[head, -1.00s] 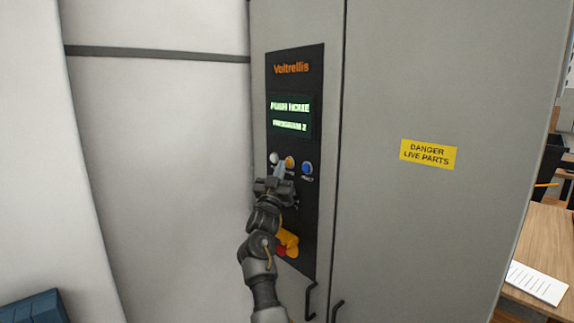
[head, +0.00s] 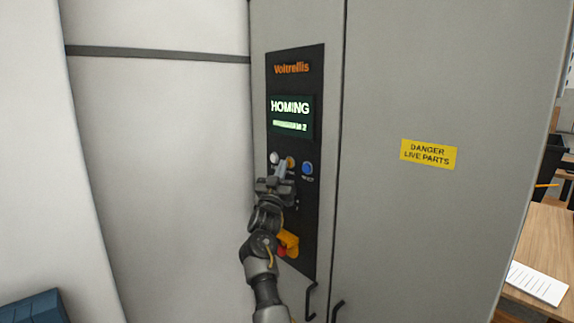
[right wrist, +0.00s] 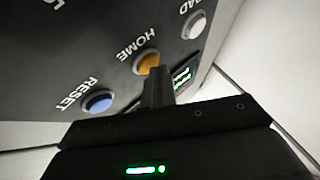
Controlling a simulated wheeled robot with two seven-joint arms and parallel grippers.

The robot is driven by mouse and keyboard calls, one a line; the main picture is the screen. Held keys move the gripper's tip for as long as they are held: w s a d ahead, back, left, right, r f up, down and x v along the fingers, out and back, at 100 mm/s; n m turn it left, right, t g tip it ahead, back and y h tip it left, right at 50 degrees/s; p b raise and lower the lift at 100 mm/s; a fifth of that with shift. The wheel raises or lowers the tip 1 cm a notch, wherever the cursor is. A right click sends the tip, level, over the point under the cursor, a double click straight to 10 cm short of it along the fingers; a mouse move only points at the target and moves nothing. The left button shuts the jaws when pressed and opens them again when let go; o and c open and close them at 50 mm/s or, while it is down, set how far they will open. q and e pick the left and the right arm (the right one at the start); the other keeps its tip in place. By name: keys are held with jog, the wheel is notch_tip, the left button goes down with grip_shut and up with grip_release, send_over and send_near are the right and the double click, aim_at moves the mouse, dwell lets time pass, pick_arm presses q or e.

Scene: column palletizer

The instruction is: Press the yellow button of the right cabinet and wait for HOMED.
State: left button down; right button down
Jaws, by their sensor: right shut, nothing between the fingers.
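The grey cabinet (head: 430,70) has a dark control panel (head: 294,60) with a lit display (head: 290,112). The display reads HOMING, with a smaller line below it. The yellow button (head: 291,161) sits between a white button (head: 274,158) and a blue button (head: 307,168). In the right wrist view the yellow button (right wrist: 147,63) is labelled HOME. My right gripper (head: 282,171) is shut and empty, its fingertips right at the yellow button's lower edge. In the right wrist view the fingers (right wrist: 157,72) overlap the button's edge; I cannot tell whether they touch it. My left gripper is not in view.
A yellow and red switch (head: 289,243) sits lower on the panel, close to my right arm. Door handles (head: 311,301) stick out below. A wooden desk (head: 545,235) with paper stands at the right. A blue object (head: 35,307) lies at bottom left.

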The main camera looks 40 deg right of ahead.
jog(key=shift+a, duration=0.65)
jog(key=a, duration=0.5)
jog(key=shift+p, duration=0.35)
dwell(0.7)
